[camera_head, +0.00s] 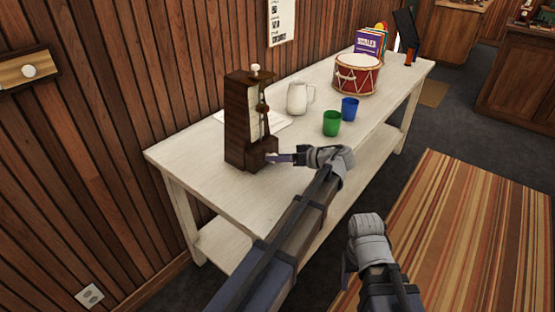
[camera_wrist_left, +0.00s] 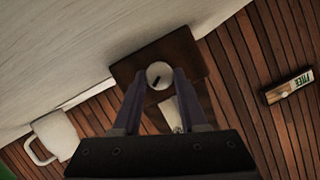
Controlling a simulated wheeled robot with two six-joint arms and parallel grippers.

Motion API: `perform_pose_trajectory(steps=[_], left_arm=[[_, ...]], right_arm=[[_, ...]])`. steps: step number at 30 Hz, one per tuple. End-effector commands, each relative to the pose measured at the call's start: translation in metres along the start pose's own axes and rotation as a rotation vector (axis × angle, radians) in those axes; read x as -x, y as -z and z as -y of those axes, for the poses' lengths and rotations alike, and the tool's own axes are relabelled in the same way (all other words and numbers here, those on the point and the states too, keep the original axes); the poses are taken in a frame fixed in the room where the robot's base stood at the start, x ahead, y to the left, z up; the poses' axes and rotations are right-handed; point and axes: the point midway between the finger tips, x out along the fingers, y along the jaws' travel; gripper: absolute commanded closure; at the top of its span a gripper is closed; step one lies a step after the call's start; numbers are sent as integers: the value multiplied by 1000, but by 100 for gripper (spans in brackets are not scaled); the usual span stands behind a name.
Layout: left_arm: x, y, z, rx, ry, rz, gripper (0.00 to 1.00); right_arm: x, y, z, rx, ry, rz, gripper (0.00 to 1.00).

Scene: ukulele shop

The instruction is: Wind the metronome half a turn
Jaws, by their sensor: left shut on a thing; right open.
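The dark brown wooden metronome (camera_head: 237,125) stands upright at the near end of the white table. Its lower box shows from the side in the left wrist view (camera_wrist_left: 190,50). A round pale winding knob (camera_wrist_left: 159,70) with a dark slot is on that side, between the fingers of my left gripper (camera_wrist_left: 160,88). My left gripper (camera_head: 277,158) reaches the metronome's lower right side and is shut on the knob; in the head view the fingers hide the knob. My right gripper (camera_head: 349,265) is open and empty, low, right of the table.
On the white table (camera_head: 195,160), a white jug (camera_head: 297,97), green cup (camera_head: 332,123), blue cup (camera_head: 350,108) and red drum (camera_head: 357,75) stand beyond the metronome. A paper sheet (camera_head: 275,124) lies behind it. A wood-panelled wall runs along the table's back. A striped rug (camera_head: 450,240) lies at right.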

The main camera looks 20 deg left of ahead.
Motion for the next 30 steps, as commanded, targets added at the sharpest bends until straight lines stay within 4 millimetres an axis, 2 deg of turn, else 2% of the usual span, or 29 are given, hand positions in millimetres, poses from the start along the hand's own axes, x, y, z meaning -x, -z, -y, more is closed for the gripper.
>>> perform_pose_trajectory(steps=[12, 29, 30], left_arm=[[0, -1, -3, -182, 74, 2, 100], [0, 0, -2, -211, 86, 2, 100], [0, 0, -2, -211, 86, 2, 56]], right_arm=[[-9, 0, 1, 0, 0, 0, 38], [-10, 1, 1, 0, 0, 0, 38], [-10, 1, 1, 0, 0, 0, 38]])
